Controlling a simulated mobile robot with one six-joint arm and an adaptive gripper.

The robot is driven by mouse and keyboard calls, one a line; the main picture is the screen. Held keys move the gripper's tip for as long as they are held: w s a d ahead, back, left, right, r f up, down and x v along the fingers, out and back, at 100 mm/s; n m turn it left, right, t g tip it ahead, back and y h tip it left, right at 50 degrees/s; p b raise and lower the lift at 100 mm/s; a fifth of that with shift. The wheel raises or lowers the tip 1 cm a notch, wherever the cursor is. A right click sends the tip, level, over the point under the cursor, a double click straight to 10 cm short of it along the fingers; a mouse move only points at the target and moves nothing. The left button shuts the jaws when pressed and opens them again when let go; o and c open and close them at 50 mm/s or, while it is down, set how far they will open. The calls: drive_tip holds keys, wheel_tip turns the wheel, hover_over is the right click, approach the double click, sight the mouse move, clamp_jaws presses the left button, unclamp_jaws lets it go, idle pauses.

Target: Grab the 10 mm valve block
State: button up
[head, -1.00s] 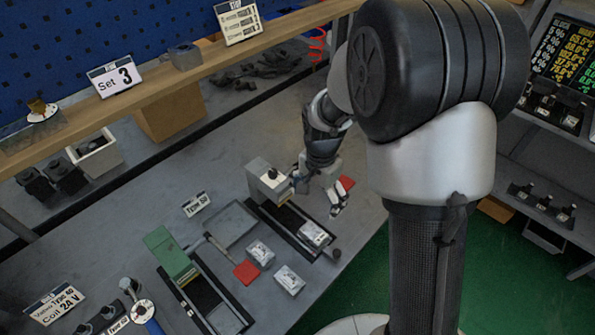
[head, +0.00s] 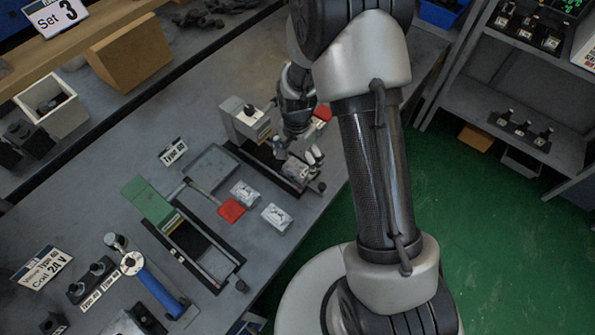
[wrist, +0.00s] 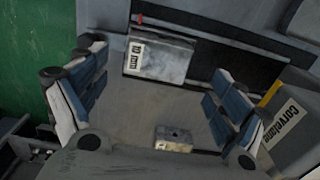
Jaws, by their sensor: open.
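A grey metal valve block (wrist: 160,57) with a white label lies on the black rail of a fixture in the wrist view. The same block seems to show in the head view (head: 296,171), partly covered by my fingers. My gripper (wrist: 155,95) is open and empty, with one finger on each side of the picture and the block beyond, between them. In the head view my gripper (head: 299,152) is just above that fixture. A smaller metal piece (wrist: 173,138) with a hole lies nearer the wrist camera.
Two similar labelled blocks (head: 244,193) (head: 276,218) lie on the grey table, with a red piece (head: 231,211) beside them. A grey housing labelled "Corvelane" (wrist: 288,128) stands close to my right finger. A green fixture (head: 150,201) stands farther left.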

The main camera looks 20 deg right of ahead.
sight(298, 167)
drive_tip(key=f, duration=0.2)
drive_tip(key=f+b, duration=0.1)
drive_tip(key=f, duration=0.2)
drive_tip(key=shift+s+b, duration=0.2)
drive_tip(key=shift+b, duration=0.1)
drive_tip(key=shift+r, duration=0.1)
drive_tip(key=shift+c, duration=0.2)
drive_tip(key=c, duration=1.5)
drive_tip(key=shift+r, duration=0.15)
drive_tip(key=shift+c, duration=0.2)
